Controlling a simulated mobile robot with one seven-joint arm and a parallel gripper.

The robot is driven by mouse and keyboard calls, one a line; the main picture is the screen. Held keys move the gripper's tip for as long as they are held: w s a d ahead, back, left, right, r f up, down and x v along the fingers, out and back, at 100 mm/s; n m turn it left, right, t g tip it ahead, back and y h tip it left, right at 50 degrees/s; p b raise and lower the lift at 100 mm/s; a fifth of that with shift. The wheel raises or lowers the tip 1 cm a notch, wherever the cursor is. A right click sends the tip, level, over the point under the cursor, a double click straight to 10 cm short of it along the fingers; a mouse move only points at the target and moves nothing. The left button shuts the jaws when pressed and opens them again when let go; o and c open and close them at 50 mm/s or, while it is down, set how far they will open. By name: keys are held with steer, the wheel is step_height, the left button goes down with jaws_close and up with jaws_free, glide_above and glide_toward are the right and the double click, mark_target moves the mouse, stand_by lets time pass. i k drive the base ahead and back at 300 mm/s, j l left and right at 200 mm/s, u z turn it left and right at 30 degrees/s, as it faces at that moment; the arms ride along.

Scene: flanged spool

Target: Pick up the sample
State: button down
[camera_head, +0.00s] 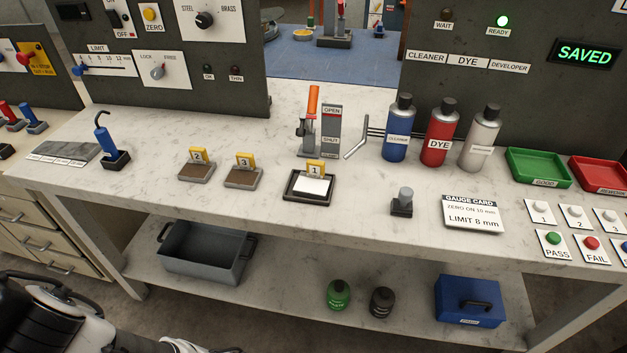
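No single thing is labelled as the sample. Two brown-topped plates with yellow number tags, plate 2 (196,172) and plate 3 (242,178), lie left of the bench's middle. A yellow tag 1 (315,167) stands at a white pad (313,186) in a dark tray (293,194), in front of an orange-handled clamp (313,102). A small grey cylinder (405,194) stands upright on a dark block (401,209), right of the tray. My arm shows only at the bottom left, away from these things. My gripper's fingers are out of view.
The pale bench top (250,215) has free room along its front. Blue (397,145), red and grey spray cans stand behind the small cylinder. A gauge card (473,213), a green tray (537,168) and a red tray lie right. A blue hooked tool (106,140) stands left.

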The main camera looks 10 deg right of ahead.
mark_target(312, 183)
steer(key=l, duration=0.45)
steer(key=k+l, duration=0.15)
steer(key=l, duration=0.8)
steer(key=i, duration=0.9)
steer(key=j+u, duration=0.05)
